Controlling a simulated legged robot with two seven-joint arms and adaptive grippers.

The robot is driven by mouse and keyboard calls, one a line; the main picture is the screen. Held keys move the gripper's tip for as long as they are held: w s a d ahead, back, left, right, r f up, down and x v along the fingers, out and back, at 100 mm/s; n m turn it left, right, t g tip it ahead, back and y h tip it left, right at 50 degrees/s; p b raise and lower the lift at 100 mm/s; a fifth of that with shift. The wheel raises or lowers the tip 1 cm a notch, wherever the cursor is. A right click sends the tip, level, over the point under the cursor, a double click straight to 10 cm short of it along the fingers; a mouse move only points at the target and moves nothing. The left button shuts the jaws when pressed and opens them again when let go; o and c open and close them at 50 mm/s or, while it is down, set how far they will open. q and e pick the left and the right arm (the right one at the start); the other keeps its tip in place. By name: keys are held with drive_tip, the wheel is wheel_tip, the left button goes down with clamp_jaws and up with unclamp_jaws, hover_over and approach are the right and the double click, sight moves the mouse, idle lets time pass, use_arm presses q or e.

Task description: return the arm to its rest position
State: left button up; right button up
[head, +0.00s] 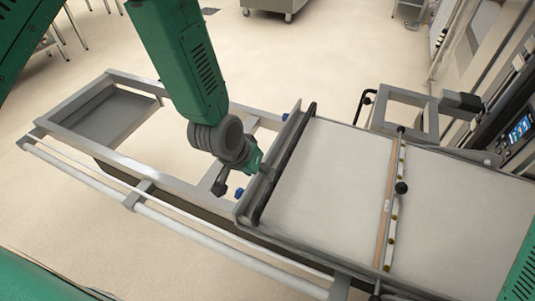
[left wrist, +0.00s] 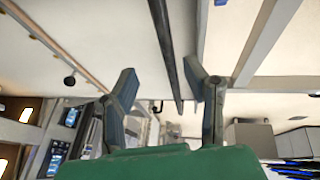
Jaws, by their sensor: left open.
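My left arm (head: 190,60) comes down from the top of the head view, its green upper link leading to a grey wrist joint. My left gripper (head: 266,172) is at the near-left edge of the pale loader belt (head: 325,170), close to the dark bar (head: 285,160) along that edge. In the left wrist view my left gripper (left wrist: 165,82) has its two fingers spread, with nothing held between them. The dark bar (left wrist: 165,45) appears between and beyond the fingers; I cannot tell whether they touch it. My right gripper is not in view.
A metal frame (head: 145,185) with a white rail runs to the left of the belt. A slatted bar with a black knob (head: 401,188) crosses the belt. The oven front with a lit display (head: 519,129) stands at the right. Open floor (head: 290,60) lies beyond the frame.

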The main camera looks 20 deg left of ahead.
use_arm(q)
drive_tip(key=s+a+f+g+b, duration=0.1)
drive_tip(key=s+a+f+b, duration=0.1)
drive_tip(key=s+f, duration=0.3)
drive_tip(key=s+a+f+g+y+b, duration=0.1)
drive_tip(key=s+a+f, duration=0.4)
drive_tip(key=s, duration=0.6)
drive_tip(key=s+a+f+g+y+b, duration=0.1)
drive_tip(key=s+a+f+b, duration=0.2)
drive_tip(key=s+f, duration=0.3)
drive_tip(key=shift+s+a+f+g, duration=0.15)
drive_tip(key=shift+s+a+g, duration=0.35)
drive_tip(key=shift+s, duration=0.45)
